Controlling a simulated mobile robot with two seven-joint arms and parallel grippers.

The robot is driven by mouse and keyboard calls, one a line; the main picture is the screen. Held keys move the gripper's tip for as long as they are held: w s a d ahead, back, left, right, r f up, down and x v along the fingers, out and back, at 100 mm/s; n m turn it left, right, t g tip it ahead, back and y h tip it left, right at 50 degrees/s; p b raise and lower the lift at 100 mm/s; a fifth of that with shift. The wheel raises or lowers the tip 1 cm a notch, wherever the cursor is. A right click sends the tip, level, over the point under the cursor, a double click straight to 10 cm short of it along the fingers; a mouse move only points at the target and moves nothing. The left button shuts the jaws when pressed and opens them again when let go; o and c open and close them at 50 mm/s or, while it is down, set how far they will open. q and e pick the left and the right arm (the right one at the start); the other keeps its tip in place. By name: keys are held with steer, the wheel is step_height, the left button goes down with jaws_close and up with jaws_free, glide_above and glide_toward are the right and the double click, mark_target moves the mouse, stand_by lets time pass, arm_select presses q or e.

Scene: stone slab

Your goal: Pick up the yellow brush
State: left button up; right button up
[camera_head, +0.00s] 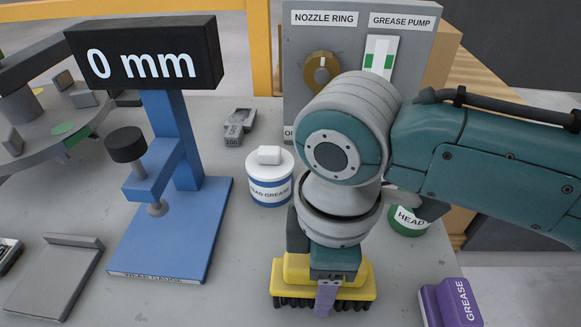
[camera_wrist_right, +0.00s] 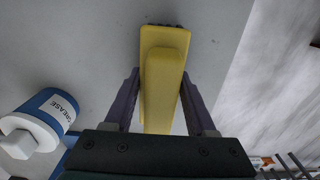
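The yellow brush (camera_head: 323,291) has a yellow body and dark bristles. In the head view it is at the bottom centre, bristles down, partly covered by my right gripper (camera_head: 326,297). In the right wrist view the brush (camera_wrist_right: 165,60) runs up the middle between the two purple fingers of the right gripper (camera_wrist_right: 160,85). One finger is on each side, with the tips close to its edges. Whether they touch or press on it cannot be told, nor whether the bristles touch the slab. My left gripper is in neither view.
A blue-and-white grease tub (camera_head: 270,190) stands left of my right arm, and a green tub (camera_head: 408,222) to its right. A purple grease block (camera_head: 452,303) is at the lower right. A blue gauge stand (camera_head: 160,245) is on the left. The nozzle panel (camera_head: 300,75) rises behind.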

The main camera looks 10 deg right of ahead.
jaws_close()
steer(key=shift+r, duration=0.15)
